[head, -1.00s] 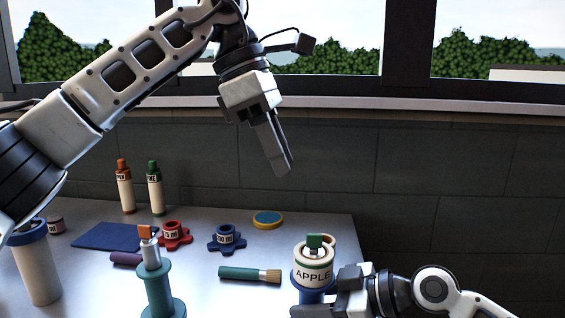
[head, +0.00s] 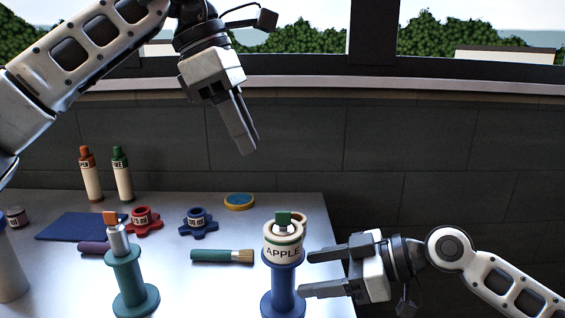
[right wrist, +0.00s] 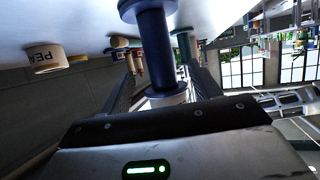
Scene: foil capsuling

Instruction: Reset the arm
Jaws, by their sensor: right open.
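My right gripper (head: 306,273) is open and empty. It is just right of a blue spool-shaped stand (head: 283,287), with its fingertips pointing at it. A white jar marked APPLE (head: 283,250), with a green piece (head: 283,218) on top, stands upright on that stand. In the right wrist view the stand (right wrist: 155,50) shows upside down beyond the spread fingers (right wrist: 163,88). My left gripper (head: 248,150) hangs in the air above the back of the table, pointing down, far from any object. Its fingers look close together, but any gap is hard to judge.
A teal stand (head: 130,280) holds a white piece with an orange top. A brush (head: 222,256), a red knob (head: 141,222), a blue knob (head: 197,223), two bottles (head: 91,176) and a blue mat (head: 80,227) lie behind.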

